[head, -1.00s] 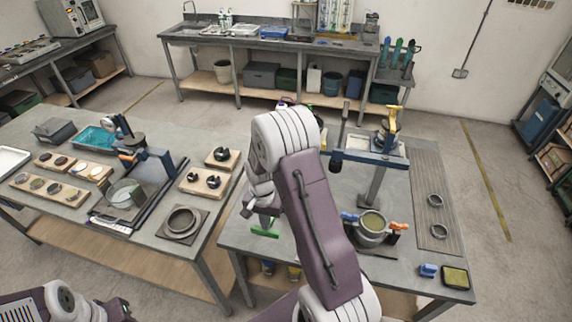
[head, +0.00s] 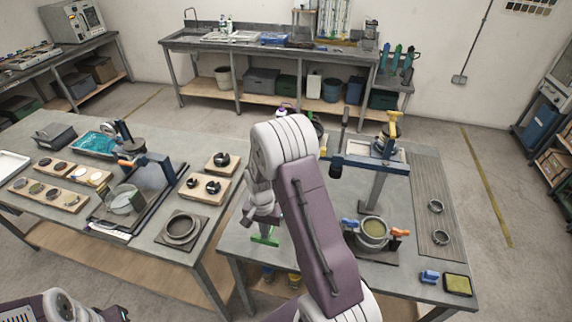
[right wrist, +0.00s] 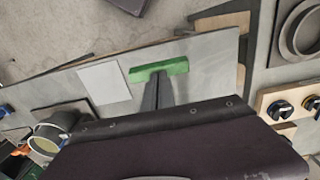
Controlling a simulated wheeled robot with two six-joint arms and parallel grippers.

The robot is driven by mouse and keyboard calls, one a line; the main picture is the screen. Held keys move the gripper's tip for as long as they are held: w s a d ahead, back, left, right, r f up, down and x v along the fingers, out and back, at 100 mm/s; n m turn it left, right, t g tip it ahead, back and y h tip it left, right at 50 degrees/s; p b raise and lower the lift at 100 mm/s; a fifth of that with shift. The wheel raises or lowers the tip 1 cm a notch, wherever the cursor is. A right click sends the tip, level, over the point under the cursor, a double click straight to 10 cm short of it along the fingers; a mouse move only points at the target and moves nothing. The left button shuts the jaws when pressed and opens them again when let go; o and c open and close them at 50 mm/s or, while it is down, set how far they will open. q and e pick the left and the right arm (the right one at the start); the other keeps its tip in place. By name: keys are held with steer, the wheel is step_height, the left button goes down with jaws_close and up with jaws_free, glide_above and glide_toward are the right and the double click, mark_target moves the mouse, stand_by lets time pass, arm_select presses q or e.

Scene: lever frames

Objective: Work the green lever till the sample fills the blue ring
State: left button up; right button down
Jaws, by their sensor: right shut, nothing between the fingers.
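The green lever (head: 265,240) shows as a short green bar at the left edge of the right-hand table. It also shows as a green bar (right wrist: 158,70) in the right wrist view. My right gripper (head: 267,229) is shut and empty, pointing down just above the lever. In the right wrist view its dark fingers (right wrist: 157,92) end close to the bar; I cannot tell if they touch. A round cup with a yellow-green sample (head: 374,229) stands between a blue handle (head: 350,222) and an orange handle (head: 400,233). I cannot make out the blue ring. My left gripper is out of view.
A blue-topped frame (head: 370,165) stands behind the cup. A white card (right wrist: 105,82) lies beside the lever. A blue block (head: 429,277) and a yellow-green pad (head: 457,285) lie at the front right. The left table (head: 60,222) holds several trays and dishes.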

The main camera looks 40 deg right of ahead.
step_height(320, 180, up, 12)
steer(key=w+d+p, duration=0.1)
steer(key=p, duration=0.8)
steer(key=shift+d+r, duration=0.15)
steer(key=shift+r, duration=0.05)
